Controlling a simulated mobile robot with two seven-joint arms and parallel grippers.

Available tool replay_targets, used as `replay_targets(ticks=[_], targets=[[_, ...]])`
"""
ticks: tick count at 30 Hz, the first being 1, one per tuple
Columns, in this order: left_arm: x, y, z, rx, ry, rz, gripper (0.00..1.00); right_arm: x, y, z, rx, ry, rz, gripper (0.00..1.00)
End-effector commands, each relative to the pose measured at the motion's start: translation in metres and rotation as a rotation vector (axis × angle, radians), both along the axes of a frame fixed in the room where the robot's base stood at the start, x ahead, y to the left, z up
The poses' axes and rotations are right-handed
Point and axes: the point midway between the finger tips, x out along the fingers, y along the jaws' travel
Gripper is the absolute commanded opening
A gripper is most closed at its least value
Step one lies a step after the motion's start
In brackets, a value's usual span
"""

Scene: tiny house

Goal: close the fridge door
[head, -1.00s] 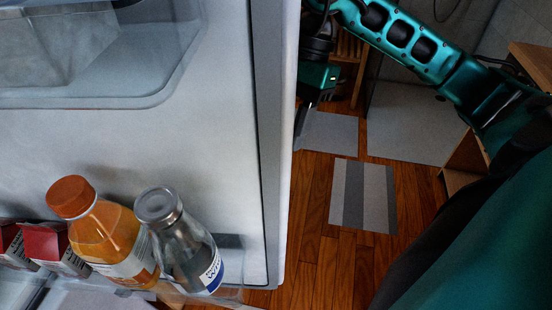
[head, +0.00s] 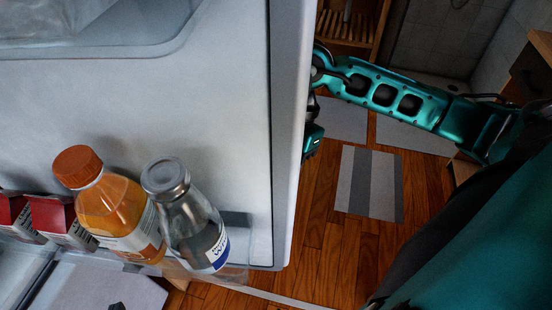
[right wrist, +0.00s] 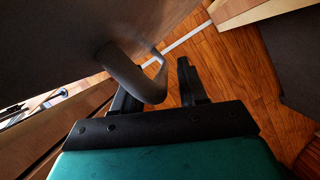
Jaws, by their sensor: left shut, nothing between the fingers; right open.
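The fridge door (head: 215,120) stands open and fills the left of the head view, its pale inner face towards me. Its dark outer face shows in the right wrist view (right wrist: 55,40), with a curved grey handle (right wrist: 128,75). My right arm reaches behind the door's free edge, which hides most of its gripper in the head view. In the right wrist view my right gripper (right wrist: 160,75) is open; the handle overlaps its left finger, and contact cannot be told. A small dark tip at the bottom edge of the head view appears to be my left gripper (head: 116,306), mostly cut off.
The door shelf holds an orange juice bottle (head: 112,210), a clear bottle with a metal cap (head: 188,220) and red-and-white cartons (head: 58,220). A striped mat (head: 368,183) lies on the wooden floor right of the door. A wooden rack (head: 345,25) stands behind.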

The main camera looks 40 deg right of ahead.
Motion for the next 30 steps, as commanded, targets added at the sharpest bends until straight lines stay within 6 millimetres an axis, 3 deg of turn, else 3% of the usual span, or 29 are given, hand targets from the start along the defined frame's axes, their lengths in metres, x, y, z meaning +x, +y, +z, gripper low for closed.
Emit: replay_targets(ticks=[5,18,30], targets=[[0.0001,-0.0002,0.0004,0.000,-0.001,0.000,0.00,0.0001,0.0000,0.0002,0.000,0.000,0.000,0.40],[0.0004,-0.0006,0.0009,0.000,-0.002,-0.001,0.00,0.0002,-0.0003,0.0005,0.000,0.000,0.000,0.00],[0.0006,-0.0008,0.0012,0.000,-0.003,-0.001,0.00,0.0003,-0.0004,0.0008,0.000,-0.001,0.000,0.00]])
